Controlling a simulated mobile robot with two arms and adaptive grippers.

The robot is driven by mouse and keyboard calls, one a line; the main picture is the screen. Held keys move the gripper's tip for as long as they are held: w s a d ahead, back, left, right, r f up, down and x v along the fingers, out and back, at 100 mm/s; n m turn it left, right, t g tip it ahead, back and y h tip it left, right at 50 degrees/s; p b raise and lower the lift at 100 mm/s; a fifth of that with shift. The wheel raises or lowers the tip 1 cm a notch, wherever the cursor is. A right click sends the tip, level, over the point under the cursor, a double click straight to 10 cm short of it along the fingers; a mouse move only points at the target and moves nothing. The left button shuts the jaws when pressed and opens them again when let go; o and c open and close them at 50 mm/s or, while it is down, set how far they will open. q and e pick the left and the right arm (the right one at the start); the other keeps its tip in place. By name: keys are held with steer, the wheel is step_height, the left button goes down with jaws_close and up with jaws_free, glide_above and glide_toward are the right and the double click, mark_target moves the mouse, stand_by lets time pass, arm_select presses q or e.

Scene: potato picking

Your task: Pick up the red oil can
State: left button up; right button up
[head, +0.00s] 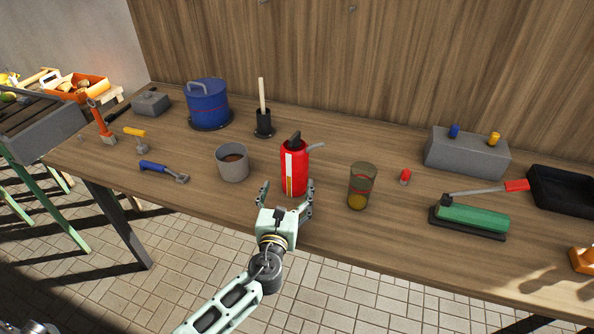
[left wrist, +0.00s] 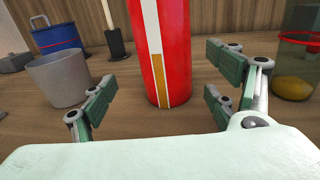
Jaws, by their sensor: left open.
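The red oil can (head: 294,170) stands upright on the wooden table, with a black top, a grey spout to the right and a white and yellow stripe. My left gripper (head: 286,192) is open at the near side of the can. In the left wrist view its fingers (left wrist: 160,90) stand to the left and right of the can, with gaps on both sides. My right gripper is not in view.
A grey cup (head: 232,166) stands left of the can and a glass jar (head: 352,190) stands right of it. A blue pot (head: 207,105) and black holder (head: 263,128) are behind. A green tool (head: 470,218) lies on the right of the wooden table (head: 400,245).

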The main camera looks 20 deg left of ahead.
mark_target(293, 161)
arm_select(q)
steer(key=shift+d+r, duration=0.3)
steer(key=shift+r, duration=0.15)
steer(key=shift+r+h, duration=0.2)
steer(key=shift+h, duration=0.1)
steer(key=r+m+h, duration=0.1)
steer(key=a+r+m+h+p, duration=0.1)
steer(key=h, duration=0.1)
steer(key=a+r+m+h+p, duration=0.1)
steer(key=shift+r+h, duration=0.3)
steer(key=shift+a+r+m+h+p, duration=0.35)
steer(key=shift+m+h+p, duration=0.2)
steer(key=shift+h, duration=0.35)
steer(key=shift+w+d, duration=0.15)
steer(key=shift+w, duration=0.1)
steer(key=x, duration=0.4)
steer(key=f+x, duration=0.1)
steer(key=x, duration=0.1)
steer(key=shift+w+b, duration=0.15)
steer(key=shift+b, duration=0.2)
steer(key=shift+w+d, duration=0.15)
steer(key=shift+w, duration=0.25)
